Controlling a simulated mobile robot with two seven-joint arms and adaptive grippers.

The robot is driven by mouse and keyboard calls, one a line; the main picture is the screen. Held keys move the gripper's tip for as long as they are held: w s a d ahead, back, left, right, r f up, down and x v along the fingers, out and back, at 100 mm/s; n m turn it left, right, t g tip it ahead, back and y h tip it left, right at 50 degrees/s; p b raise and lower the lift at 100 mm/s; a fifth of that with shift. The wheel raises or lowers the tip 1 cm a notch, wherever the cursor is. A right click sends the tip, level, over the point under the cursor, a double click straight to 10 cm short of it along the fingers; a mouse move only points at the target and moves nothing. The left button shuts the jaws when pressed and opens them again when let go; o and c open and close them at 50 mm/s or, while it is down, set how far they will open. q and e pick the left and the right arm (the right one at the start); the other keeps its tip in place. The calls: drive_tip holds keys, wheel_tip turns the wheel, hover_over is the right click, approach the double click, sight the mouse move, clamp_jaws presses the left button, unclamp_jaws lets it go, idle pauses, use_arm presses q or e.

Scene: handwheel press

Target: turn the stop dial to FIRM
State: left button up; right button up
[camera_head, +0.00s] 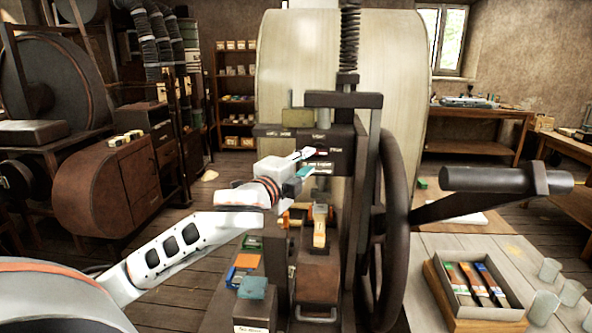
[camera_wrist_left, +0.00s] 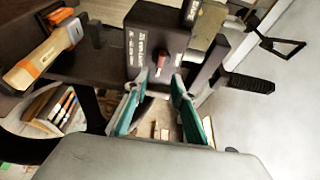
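The press (camera_head: 362,190) stands in the middle of the head view, with its large dark handwheel (camera_head: 392,230) on the right side. A dark box with small white lettering (camera_wrist_left: 150,40) faces my left wrist camera, and a short red pointer (camera_wrist_left: 163,62) on it looks like the stop dial. The lettering is too small to read for certain. My left gripper (camera_head: 304,162) is open in front of the press; in the wrist view its teal fingertips (camera_wrist_left: 160,82) are apart, near the box's lower edge, with nothing visible held. Contact cannot be told. My right gripper is not in view.
A wooden-handled tool with orange parts (camera_wrist_left: 40,60) lies left of the box; a wooden tray (camera_head: 487,313) with coloured strips sits on the right table. Glass jars (camera_head: 544,305) stand beside it. The handwheel's crank handle (camera_head: 507,181) juts out right. Orange and teal blocks (camera_head: 243,262) sit low in front.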

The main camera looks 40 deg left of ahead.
use_arm(q)
drive_tip(key=s, duration=0.3)
drive_tip(key=s+d, duration=0.1)
drive_tip(key=s, duration=0.1)
drive_tip(key=shift+s, duration=0.35)
drive_tip(key=s+d+f+n+g+y, duration=0.1)
drive_tip(key=s+f+n+g, duration=0.25)
drive_tip(key=f, duration=0.85)
drive_tip(key=s+d+f+n+g, duration=0.15)
drive_tip(key=s+f, duration=0.25)
drive_tip(key=f, duration=0.8)
drive_tip(key=s+d+f+n+g, duration=0.2)
drive_tip(key=s+f+n+g, duration=0.3)
drive_tip(key=s+f, duration=1)
drive_tip(key=d+f+n+t+h, duration=0.2)
drive_tip(key=d+f+h, duration=0.3)
drive_tip(key=d+f, duration=0.9)
wheel_tip(320, 180, down, 3)
drive_tip(key=shift+w+r+t+h, duration=0.1)
drive_tip(key=shift+w+t+h, duration=0.1)
drive_tip(key=shift+t+h, duration=0.15)
